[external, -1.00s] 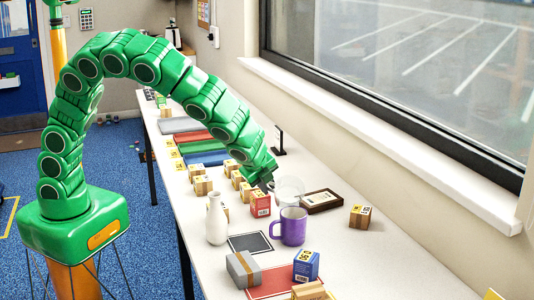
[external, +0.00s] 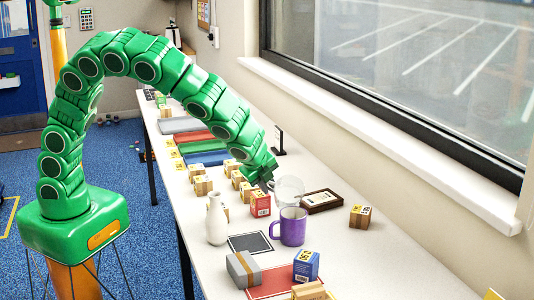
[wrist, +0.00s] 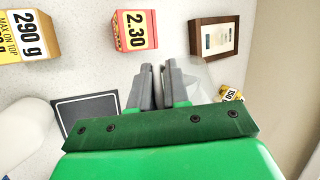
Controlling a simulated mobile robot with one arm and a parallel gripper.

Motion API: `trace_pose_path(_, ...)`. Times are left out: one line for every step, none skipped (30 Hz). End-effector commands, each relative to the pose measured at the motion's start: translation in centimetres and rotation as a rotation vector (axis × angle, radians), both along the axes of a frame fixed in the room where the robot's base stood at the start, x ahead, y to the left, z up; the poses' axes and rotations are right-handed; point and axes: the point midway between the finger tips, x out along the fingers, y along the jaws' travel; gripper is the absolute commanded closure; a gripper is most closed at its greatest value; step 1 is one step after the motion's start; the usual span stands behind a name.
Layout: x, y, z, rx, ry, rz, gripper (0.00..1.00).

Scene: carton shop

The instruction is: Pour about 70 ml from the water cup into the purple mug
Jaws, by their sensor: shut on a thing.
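The clear water cup (external: 290,190) is at my gripper's tip, just behind the purple mug. My gripper (external: 269,184) is shut on the cup at its left side. In the wrist view, the closed fingers of my gripper (wrist: 160,88) show, with part of the transparent cup (wrist: 200,76) to their right. The water level cannot be made out. I cannot tell whether the cup touches the table. The purple mug (external: 292,228) stands upright on the table, handle to the left; it does not show in the wrist view.
A red box (external: 260,204) and a framed plaque (external: 321,201) flank the cup. A white vase (external: 216,222) stands left of the mug, with a dark mat (external: 250,242) between. A blue box (external: 306,265) is in front.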

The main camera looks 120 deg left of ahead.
Motion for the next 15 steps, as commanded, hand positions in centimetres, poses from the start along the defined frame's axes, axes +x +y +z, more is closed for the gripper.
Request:
trace_pose_path(0.01, -0.02, -0.01, 0.000, 0.000, 0.000, 1.00)
trace_pose_path(0.00, -0.02, -0.01, -0.001, 0.000, 0.000, 1.00)
trace_pose_path(-0.01, -0.01, 0.00, -0.003, -0.001, 0.000, 1.00)
trace_pose_path(0.00, 0.00, 0.00, -0.005, -0.003, 0.001, 1.00)
trace_pose_path(-0.01, 0.02, 0.01, -0.008, -0.004, 0.002, 1.00)
trace_pose_path(-0.01, 0.04, 0.04, -0.013, -0.008, 0.003, 1.00)
trace_pose_path(-0.02, 0.08, 0.06, -0.018, -0.011, 0.004, 1.00)
trace_pose_path(-0.04, 0.11, 0.07, -0.023, -0.014, 0.006, 1.00)
trace_pose_path(-0.05, 0.15, 0.11, -0.031, -0.019, 0.008, 1.00)
trace_pose_path(-0.06, 0.18, 0.13, -0.038, -0.023, 0.009, 1.00)
trace_pose_path(-0.08, 0.21, 0.15, -0.045, -0.027, 0.010, 1.00)
trace_pose_path(-0.10, 0.26, 0.18, -0.056, -0.034, 0.012, 1.00)
trace_pose_path(-0.12, 0.32, 0.22, -0.063, -0.038, 0.014, 1.00)
trace_pose_path(-0.13, 0.37, 0.24, -0.072, -0.042, 0.016, 1.00)
trace_pose_path(-0.15, 0.44, 0.29, -0.084, -0.049, 0.018, 1.00)
